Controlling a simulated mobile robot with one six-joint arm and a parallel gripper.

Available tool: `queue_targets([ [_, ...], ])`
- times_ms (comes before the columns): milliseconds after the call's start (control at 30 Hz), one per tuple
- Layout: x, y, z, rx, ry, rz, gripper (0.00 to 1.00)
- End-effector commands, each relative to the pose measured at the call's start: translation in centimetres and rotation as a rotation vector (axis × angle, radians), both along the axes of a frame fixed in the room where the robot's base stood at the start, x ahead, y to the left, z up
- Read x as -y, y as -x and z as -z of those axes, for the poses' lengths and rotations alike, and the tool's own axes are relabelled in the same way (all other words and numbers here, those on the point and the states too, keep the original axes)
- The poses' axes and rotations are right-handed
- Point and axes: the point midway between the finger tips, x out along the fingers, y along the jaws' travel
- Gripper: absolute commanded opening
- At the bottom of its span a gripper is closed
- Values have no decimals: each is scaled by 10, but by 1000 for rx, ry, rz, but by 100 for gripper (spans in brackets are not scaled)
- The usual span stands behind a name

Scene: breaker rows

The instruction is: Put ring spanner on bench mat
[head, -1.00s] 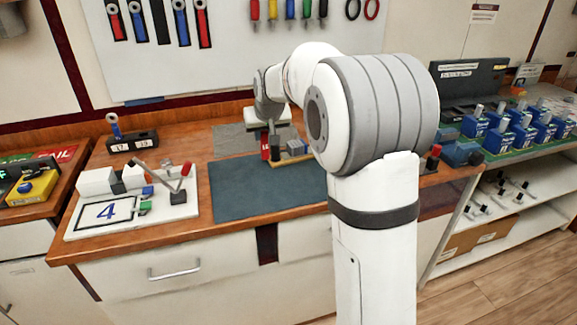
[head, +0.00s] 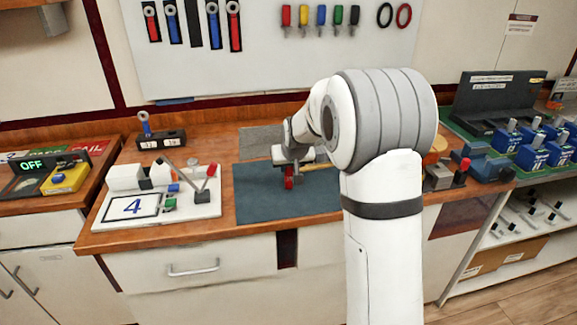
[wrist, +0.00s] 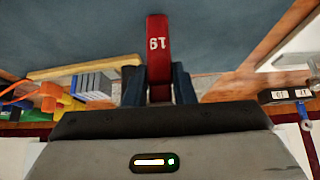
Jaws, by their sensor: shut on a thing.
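The red ring spanner (head: 289,181) is marked 19, and the mark shows upside down in the wrist view (wrist: 158,42). My gripper (head: 289,168) is shut on it, with one dark finger on each side in the wrist view (wrist: 159,82). The spanner hangs down from the gripper over the middle of the dark blue-grey bench mat (head: 257,208). The mat also fills much of the wrist view (wrist: 70,35). I cannot tell whether the spanner's lower end touches the mat. The gripper hides its upper part.
A white board (head: 120,208) with blocks and a lever stands left of the mat. Behind it, a black holder (head: 161,140) carries a blue spanner (head: 145,123). A grey sheet (head: 258,139) lies behind the mat. The mat around the spanner looks clear.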

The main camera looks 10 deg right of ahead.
Motion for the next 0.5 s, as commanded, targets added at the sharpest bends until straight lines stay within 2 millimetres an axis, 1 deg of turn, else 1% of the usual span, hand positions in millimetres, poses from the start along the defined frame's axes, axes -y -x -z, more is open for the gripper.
queue_targets([
  [133, 0, 0, 3, 0, -1, 1, 0],
  [167, 0, 0, 3, 0, -1, 1, 24],
  [400, 1, 0, 2, 0, 0, 1, 44],
  [500, 1, 0, 2, 0, 0, 1, 45],
])
